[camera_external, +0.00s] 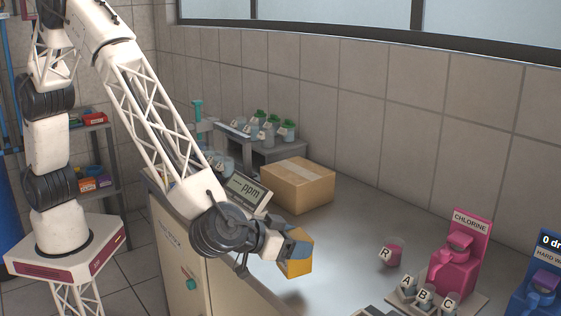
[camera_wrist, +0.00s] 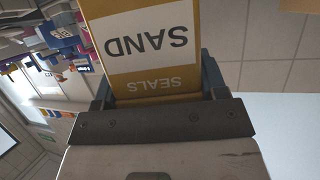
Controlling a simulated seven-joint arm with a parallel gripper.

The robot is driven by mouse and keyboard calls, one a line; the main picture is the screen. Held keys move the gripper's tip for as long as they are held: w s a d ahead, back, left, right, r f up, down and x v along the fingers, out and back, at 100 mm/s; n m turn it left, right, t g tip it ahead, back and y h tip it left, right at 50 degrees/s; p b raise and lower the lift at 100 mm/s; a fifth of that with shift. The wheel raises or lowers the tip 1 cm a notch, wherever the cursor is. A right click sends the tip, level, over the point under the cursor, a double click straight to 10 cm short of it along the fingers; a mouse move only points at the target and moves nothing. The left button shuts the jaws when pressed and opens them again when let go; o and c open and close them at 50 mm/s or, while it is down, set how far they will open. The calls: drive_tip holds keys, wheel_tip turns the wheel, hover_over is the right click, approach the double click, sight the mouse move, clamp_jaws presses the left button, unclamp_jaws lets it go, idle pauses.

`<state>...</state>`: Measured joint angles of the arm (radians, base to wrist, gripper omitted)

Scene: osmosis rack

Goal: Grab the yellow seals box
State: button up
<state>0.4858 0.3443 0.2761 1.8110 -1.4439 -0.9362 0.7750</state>
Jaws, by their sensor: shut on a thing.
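The yellow seals box (camera_external: 299,266) is held at the end of my arm, above the bench. In the wrist view the box (camera_wrist: 150,45) fills the upper middle, with a white "SAND" label and the word "SEALS", both upside down. My gripper (camera_external: 292,248) is shut on the box, with a finger along each side of it. The fingers also show in the wrist view, on either side of the box. The far end of the box is cut off by the top of the wrist view.
A cardboard box (camera_external: 298,185) and a ppm display (camera_external: 247,191) stand on the bench behind my gripper. The bench between is clear.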

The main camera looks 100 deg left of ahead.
drive_tip(key=s+a, duration=0.2)
drive_tip(key=s, duration=0.4)
drive_tip(key=shift+s+r, duration=0.35)
drive_tip(key=shift+a, duration=0.1)
